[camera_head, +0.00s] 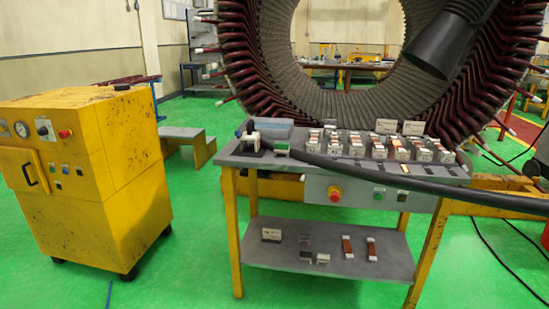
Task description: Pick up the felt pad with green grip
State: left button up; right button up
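A small block with a green top (282,148) sits at the left part of the grey workbench top (232,158), right of a black-and-white fitting. It looks like the felt pad with green grip, but it is too small to make out the felt. Neither my left nor my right gripper is in view.
A thick black hose (370,177) runs across the bench top from the fitting (250,137) to the right. Several copper-and-white parts (397,150) stand in rows at the back right. A large stator ring (255,75) rises behind. A yellow cabinet (120,150) stands left.

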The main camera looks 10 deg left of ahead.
aim_at(279, 148)
jog(key=u, duration=0.7)
jog(key=i, duration=0.7)
jog(key=u, duration=0.9)
jog(key=i, duration=0.95)
jog(key=z, duration=0.65)
jog(key=i, duration=0.6)
jog(key=z, duration=0.5)
